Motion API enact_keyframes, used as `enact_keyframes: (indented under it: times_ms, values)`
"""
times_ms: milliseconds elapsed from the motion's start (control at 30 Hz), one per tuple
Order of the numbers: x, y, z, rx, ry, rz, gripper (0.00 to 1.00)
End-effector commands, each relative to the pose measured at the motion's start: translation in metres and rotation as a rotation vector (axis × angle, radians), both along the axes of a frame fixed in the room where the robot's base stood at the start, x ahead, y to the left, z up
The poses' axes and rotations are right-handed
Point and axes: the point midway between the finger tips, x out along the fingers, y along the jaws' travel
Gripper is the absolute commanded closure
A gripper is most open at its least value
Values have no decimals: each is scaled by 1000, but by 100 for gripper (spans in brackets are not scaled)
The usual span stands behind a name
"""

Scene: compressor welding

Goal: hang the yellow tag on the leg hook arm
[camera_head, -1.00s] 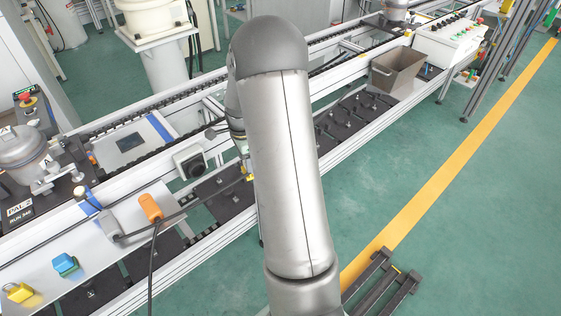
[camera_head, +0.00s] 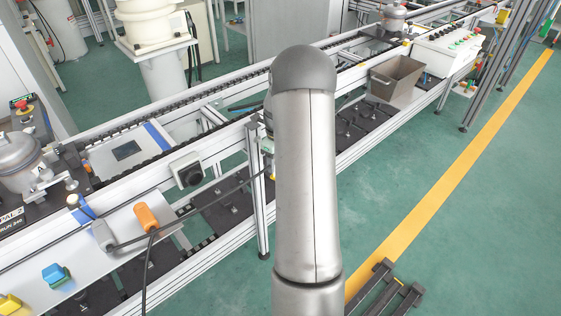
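My arm fills the middle of the view and hides most of my gripper. Only a sliver of the wrist area (camera_head: 267,146) shows at the arm's left edge, so I cannot see the fingers. I cannot clearly make out the yellow tag; it may be hidden behind the arm. An upright aluminium leg (camera_head: 259,195) of the conveyor frame stands just left of the arm. A hook arm on it cannot be told apart from here. A thin dark rod or cable runs from the white shelf up toward this leg.
A white shelf (camera_head: 85,277) at lower left carries an orange-handled tool (camera_head: 147,218), a blue block (camera_head: 56,275) and a yellow block (camera_head: 10,304). A brown bin (camera_head: 397,78) stands on the line at right. A dark floor frame (camera_head: 385,290) lies at lower right. The green floor is otherwise mostly open.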

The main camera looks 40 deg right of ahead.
Motion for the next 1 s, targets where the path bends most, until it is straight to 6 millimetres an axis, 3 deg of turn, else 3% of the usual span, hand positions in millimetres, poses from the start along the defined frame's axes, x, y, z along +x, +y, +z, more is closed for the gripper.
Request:
enact_keyframes:
  times_ms: [1000]
  values:
    - [61, 0, -7, 0, 0, 1, 85]
